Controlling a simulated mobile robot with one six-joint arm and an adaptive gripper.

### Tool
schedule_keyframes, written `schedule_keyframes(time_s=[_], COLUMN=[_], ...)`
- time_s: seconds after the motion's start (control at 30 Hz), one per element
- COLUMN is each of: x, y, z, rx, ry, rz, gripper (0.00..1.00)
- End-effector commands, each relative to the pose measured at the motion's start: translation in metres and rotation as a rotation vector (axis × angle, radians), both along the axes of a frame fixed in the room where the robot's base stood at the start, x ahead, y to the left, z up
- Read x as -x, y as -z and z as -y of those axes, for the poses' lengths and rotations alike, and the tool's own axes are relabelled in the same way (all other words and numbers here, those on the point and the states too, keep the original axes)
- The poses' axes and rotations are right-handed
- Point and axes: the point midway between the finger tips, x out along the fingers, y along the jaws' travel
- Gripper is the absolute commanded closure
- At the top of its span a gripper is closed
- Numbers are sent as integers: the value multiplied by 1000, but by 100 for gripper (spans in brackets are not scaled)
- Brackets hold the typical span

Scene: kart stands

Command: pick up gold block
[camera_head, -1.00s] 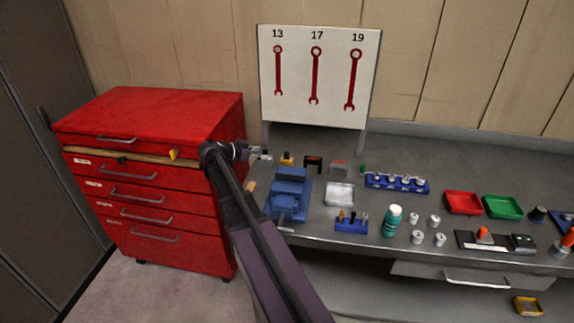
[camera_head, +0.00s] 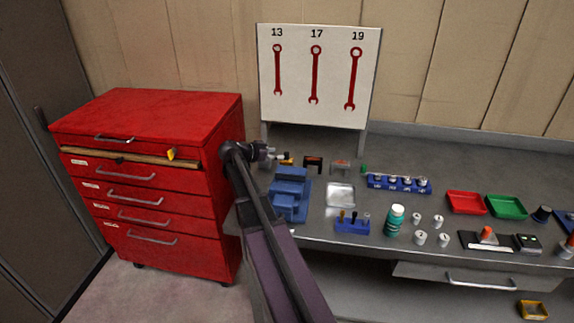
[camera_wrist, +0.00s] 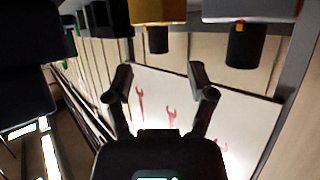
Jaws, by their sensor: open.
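A small gold block (camera_head: 287,160) with a dark part stands on the grey bench behind the blue vise, partly hidden by my gripper. In the wrist view a gold block (camera_wrist: 158,10) is cut off by the top edge, with a black stub pointing toward the open fingers. My gripper (camera_head: 272,155) is just left of the gold block in the head view.
A blue vise (camera_head: 290,190) stands in front. A wrench board (camera_head: 318,85) rises behind. A red drawer cabinet (camera_head: 150,115) is at left, with a yellow piece (camera_head: 171,154) at its top drawer.

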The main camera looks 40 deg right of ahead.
Motion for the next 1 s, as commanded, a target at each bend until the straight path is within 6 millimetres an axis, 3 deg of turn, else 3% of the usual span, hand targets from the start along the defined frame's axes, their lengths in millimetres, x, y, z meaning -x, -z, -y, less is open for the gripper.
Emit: schedule_keyframes(time_s=[0.5, 1.0], x=[4, 4], y=[19, 19], z=[43, 47], rx=[0, 0], ry=[0, -1], rz=[0, 0], gripper=[29, 29])
